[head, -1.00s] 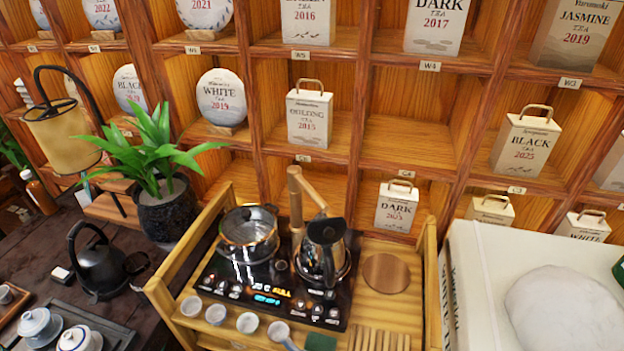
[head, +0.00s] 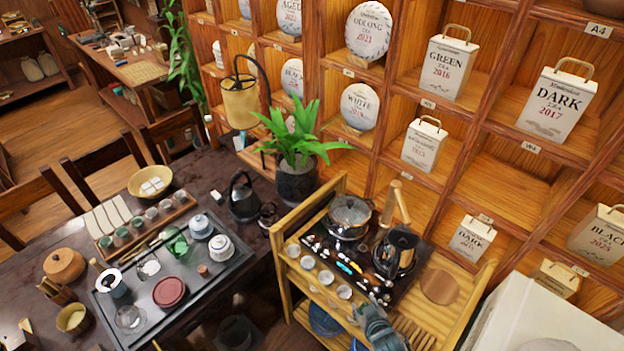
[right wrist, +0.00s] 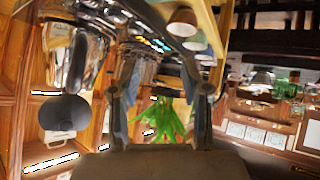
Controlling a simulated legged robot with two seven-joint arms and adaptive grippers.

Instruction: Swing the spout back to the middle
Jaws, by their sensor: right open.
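The spout (head: 403,205) is a pale wooden tube on an upright post at the back of the black double hob (head: 345,256). Its arm slants down to the right, its end over or just behind the dark kettle (head: 396,252). The glass pot (head: 348,219) sits on the hob's left plate. My right gripper (head: 374,318) is in front of the hob at the bottom of the head view, well short of the spout. In the right wrist view its two fingers (right wrist: 163,88) are apart with nothing held. My left gripper is not in view.
The wooden tea cart (head: 282,262) carries several small cups (head: 309,262) along its front left edge and a round wooden mat (head: 439,287). A potted plant (head: 297,180) stands to its left. Shelves (head: 473,190) rise close behind. A white box (head: 510,318) stands at right.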

